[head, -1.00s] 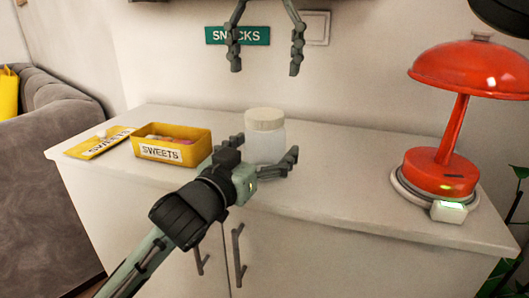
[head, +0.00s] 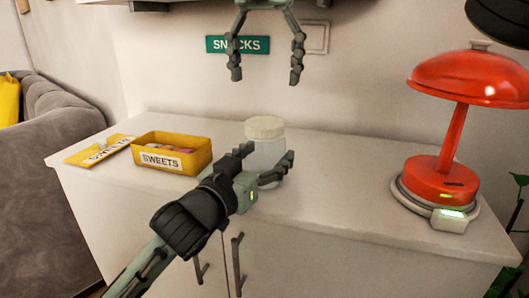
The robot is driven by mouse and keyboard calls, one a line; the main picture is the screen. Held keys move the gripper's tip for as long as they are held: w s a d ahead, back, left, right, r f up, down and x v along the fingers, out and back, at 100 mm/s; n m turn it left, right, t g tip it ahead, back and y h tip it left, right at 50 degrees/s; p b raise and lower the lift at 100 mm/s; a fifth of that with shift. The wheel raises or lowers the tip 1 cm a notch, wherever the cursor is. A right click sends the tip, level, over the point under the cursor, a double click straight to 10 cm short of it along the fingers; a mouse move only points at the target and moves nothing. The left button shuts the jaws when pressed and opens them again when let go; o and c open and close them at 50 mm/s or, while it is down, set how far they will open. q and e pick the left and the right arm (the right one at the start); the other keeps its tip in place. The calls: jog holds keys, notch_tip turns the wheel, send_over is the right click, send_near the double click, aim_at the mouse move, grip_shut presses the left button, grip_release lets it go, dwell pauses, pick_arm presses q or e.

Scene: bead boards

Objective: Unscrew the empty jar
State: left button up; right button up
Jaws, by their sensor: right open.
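The jar (head: 266,152) stands upright on the cabinet top, with a pale cream lid (head: 265,127) on it. Its body is whitish and see-through, and I see nothing inside. My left gripper (head: 268,168) comes in from the front left, low on the jar. Its fingers are closed against both sides of the body and hide the lower part. My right gripper (head: 266,80) hangs above the jar, pointing down. Its two fingers are wide apart and empty, clear of the lid.
A yellow sweets box (head: 203,156) with sweets in it stands left of the jar, its yellow lid (head: 82,155) beside it. A red lamp (head: 457,175) stands at the right. The cabinet top (head: 345,180) between jar and lamp is free.

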aim_at(264, 122)
pick_arm(q)
grip_shut()
pick_arm(e)
jog(key=m, duration=1.3)
jog(key=shift+m, duration=0.3)
jog(key=shift+f, duration=4)
jog(key=shift+c, duration=0.4)
